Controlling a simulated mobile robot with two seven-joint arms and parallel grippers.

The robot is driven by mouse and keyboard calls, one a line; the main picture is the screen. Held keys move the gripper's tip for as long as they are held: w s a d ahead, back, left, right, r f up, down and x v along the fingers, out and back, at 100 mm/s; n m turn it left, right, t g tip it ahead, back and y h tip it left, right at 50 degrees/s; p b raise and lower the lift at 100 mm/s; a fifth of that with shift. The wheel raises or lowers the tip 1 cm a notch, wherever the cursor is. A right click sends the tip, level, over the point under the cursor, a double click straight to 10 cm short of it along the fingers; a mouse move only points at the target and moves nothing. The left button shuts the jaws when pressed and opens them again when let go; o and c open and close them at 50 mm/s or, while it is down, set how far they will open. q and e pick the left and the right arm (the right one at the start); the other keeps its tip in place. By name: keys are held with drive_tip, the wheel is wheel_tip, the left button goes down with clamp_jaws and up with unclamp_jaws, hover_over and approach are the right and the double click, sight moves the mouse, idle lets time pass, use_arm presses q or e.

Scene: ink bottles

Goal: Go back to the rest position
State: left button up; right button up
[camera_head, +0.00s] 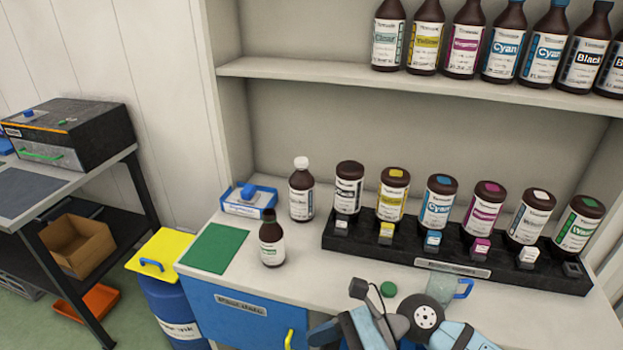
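Parts of my arm show at the bottom edge, right of centre: blue-grey links, a round black joint and a small black block on a cable. They are over the front of the counter (300,272). I cannot make out any gripper fingers there, so whether that gripper is open or shut is hidden. No arm comes in from the left, and my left gripper is out of view. A small brown bottle (271,246) stands upright on the counter, with no coloured cap visible on it. A green cap (388,289) lies beside my arm.
A clear jug (441,289) with a blue handle stands close to my arm. A black rack (400,250) of large bottles runs behind it. A white-capped bottle (301,190), blue tray (249,210) and green mat (216,248) are left. The shelf (300,68) holds several bottles.

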drive_tip(key=w+d+r+m+t+y, duration=0.1)
drive_tip(key=w+m+t+y, duration=0.1)
drive_tip(key=m+t, duration=0.7)
drive_tip(key=w+d+r+m+t+y, duration=0.1)
drive_tip(key=w+m+t+y, duration=0.3)
drive_tip(key=m, duration=0.8)
drive_tip(key=d+f+m+t+h, duration=0.65)
drive_tip(key=m+h, duration=0.35)
drive_tip(key=m, duration=0.5)
drive_tip(key=s+d+f+m+g+h, duration=0.35)
drive_tip(key=s+f+m, duration=0.25)
drive_tip(key=f+m, duration=0.25)
drive_tip(key=s+d+f+m+g+h, duration=0.2)
drive_tip(key=s+d+f+m+h, duration=0.3)
drive_tip(key=f+m, duration=0.35)
use_arm(q)
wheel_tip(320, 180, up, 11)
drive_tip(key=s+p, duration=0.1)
drive_tip(key=p, duration=1.2)
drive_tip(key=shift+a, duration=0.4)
use_arm(e)
wheel_tip(320, 180, up, 12)
drive_tip(key=s+n, duration=0.1)
drive_tip(key=shift+d+f+t+y, duration=0.25)
drive_tip(key=shift+t+y, duration=0.05)
drive_tip(key=shift+y, duration=0.15)
